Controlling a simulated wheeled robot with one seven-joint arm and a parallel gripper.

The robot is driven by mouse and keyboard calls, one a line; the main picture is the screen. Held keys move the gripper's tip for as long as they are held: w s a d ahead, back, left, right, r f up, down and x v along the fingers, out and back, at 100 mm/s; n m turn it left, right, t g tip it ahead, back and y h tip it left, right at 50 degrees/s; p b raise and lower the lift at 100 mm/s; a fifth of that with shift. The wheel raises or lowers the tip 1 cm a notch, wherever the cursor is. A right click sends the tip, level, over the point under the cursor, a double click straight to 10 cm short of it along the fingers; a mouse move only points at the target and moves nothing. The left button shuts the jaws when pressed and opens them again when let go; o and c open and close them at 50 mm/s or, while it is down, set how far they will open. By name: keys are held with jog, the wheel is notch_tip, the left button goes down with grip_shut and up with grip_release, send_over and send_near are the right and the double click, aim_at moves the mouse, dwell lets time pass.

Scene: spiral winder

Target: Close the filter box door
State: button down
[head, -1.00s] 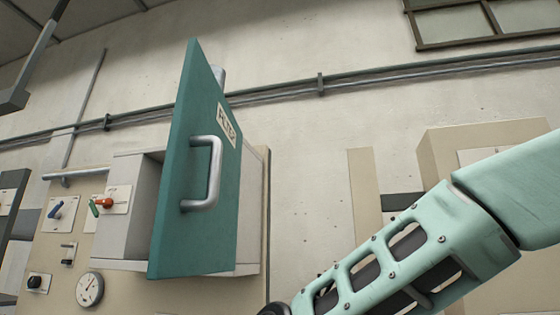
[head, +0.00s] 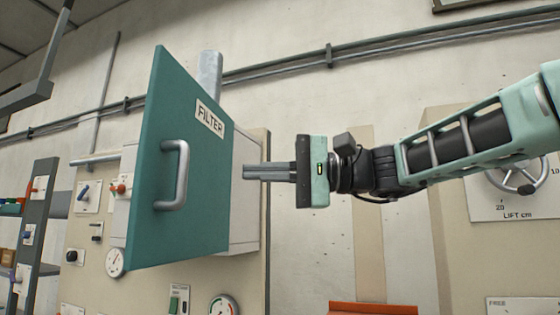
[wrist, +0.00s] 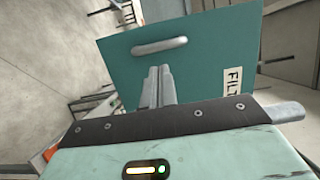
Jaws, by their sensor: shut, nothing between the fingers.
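The filter box door (head: 200,180) is a teal panel with a FILTER label and a silver handle (head: 175,175). It stands open, swung out from the pale filter box (head: 245,190) behind it. My gripper (head: 247,172) is shut and empty, just right of the door's right edge in the head view, pointing left. In the wrist view the door (wrist: 205,65) fills the upper middle, with its handle (wrist: 160,46) beyond my shut fingers (wrist: 157,75). I cannot tell whether the fingertips touch the door. The box's inside is hidden by the door.
A vertical pipe (head: 210,72) rises above the box. A panel with knobs and a gauge (head: 115,262) is on the left. A lift handwheel (head: 516,172) is at the right. An orange surface (head: 372,308) shows at the bottom.

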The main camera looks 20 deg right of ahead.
aim_at(187, 173)
jog(key=p+x, duration=0.4)
jog(key=x, duration=0.4)
jog(key=shift+a, duration=0.3)
jog(key=shift+w+a+f, duration=0.1)
jog(key=shift+w+a, duration=0.05)
